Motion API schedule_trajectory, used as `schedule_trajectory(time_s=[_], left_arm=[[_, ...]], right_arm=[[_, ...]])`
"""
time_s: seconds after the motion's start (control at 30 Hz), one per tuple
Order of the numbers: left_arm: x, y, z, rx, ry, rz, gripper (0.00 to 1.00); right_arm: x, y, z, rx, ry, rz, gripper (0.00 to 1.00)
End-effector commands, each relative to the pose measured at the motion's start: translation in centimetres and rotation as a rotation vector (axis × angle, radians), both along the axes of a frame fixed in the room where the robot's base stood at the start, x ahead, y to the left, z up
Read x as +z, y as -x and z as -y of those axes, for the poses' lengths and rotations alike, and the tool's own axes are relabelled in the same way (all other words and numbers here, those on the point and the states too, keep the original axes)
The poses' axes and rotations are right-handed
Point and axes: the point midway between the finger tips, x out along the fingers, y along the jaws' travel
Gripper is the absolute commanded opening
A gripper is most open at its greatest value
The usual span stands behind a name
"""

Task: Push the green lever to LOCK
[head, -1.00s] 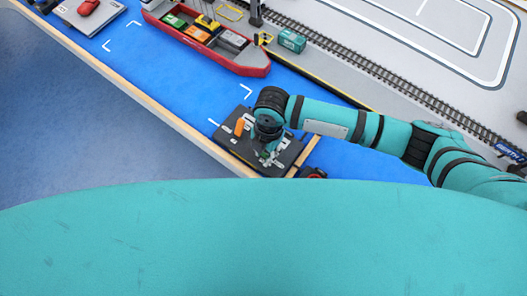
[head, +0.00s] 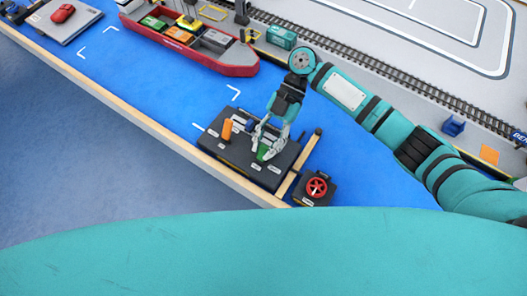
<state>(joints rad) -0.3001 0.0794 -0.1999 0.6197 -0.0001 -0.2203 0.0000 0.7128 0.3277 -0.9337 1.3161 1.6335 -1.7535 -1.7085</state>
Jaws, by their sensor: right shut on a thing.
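The green lever (head: 263,152) stands on a dark control panel (head: 213,146) near the front edge of the blue table. My right gripper (head: 264,148) points down over the panel, with its fingers on either side of the green lever, shut on it. The fingers hide part of the lever. The lever's exact setting and the panel's labels are too small to read. My left gripper is not in view.
An orange lever (head: 227,130) stands on the same panel, left of my gripper. A box with a red handwheel (head: 317,187) is close on the right. A red ship (head: 190,45) with containers lies farther back. Open blue surface (head: 145,85) lies left of the panel.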

Motion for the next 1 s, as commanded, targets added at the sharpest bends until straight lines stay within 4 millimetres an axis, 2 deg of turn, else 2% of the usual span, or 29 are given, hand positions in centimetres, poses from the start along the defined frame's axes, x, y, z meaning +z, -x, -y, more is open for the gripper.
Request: schedule_trajectory(time_s=[0.03, 0.2, 0.73, 0.77, 0.9, 1.0], left_arm=[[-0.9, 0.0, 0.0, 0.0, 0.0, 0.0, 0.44], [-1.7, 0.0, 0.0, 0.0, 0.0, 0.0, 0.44], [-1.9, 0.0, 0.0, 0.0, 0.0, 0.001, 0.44], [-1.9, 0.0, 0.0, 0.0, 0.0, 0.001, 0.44], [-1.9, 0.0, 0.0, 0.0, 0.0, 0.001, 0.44], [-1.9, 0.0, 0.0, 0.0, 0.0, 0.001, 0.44]], right_arm=[[-0.4, -0.2, 0.0, -0.002, -0.013, -0.013, 0.0], [-0.3, -0.3, 0.2, -0.001, -0.038, -0.05, 0.0], [-0.1, -0.3, 0.2, -0.002, -0.049, -0.067, 0.0], [-0.1, -0.3, 0.2, -0.002, -0.049, -0.066, 0.26], [-0.1, -0.3, 0.2, -0.001, -0.048, -0.066, 0.44], [-0.2, -0.3, 0.2, -0.002, -0.047, -0.067, 0.44]])
